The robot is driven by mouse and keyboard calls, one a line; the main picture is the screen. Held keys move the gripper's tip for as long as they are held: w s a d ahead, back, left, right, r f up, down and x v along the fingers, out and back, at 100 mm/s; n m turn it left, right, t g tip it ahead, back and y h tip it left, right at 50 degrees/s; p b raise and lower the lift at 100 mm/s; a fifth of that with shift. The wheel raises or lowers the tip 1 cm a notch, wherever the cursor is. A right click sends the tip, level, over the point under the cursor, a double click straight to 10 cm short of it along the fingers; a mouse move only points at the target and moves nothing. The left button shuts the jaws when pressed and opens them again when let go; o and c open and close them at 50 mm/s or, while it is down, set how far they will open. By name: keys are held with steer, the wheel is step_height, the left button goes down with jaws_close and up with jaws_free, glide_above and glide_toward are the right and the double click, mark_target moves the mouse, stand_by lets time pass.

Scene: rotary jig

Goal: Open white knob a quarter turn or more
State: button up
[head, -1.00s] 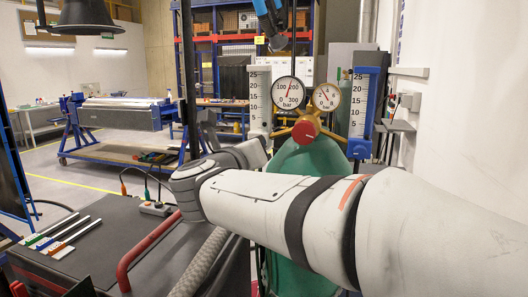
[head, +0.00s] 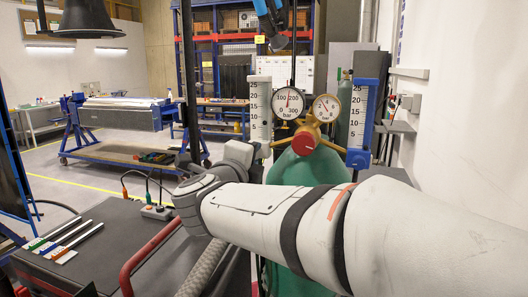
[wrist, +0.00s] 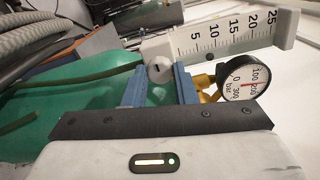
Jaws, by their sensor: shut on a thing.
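The white knob (wrist: 159,69) shows in the wrist view as a pale round piece at the foot of the white scale (wrist: 225,36). My gripper (wrist: 159,80) has its two blue fingers on either side of the knob and is shut on it. In the head view the white scale (head: 260,104) stands upright left of the gauges; the knob and my fingers cannot be made out there behind my wrist. How far the knob is turned cannot be told.
A red knob on a brass valve (head: 304,142) sits beside my wrist, with the left gauge (head: 289,102) and right gauge (head: 326,107) above it. A blue scale (head: 361,112) is to the right. The green cylinder (wrist: 55,115) lies close under my fingers.

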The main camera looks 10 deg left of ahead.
steer(key=shift+n+p, duration=1.7)
steer(key=shift+n, duration=1.5)
steer(key=shift+f, duration=0.1)
steer(key=o, duration=1)
steer(key=shift+s, duration=0.1)
steer(key=s+a+b, duration=0.1)
steer(key=s+b, duration=0.1)
steer(key=s, duration=0.5)
steer(key=shift+s, duration=0.3)
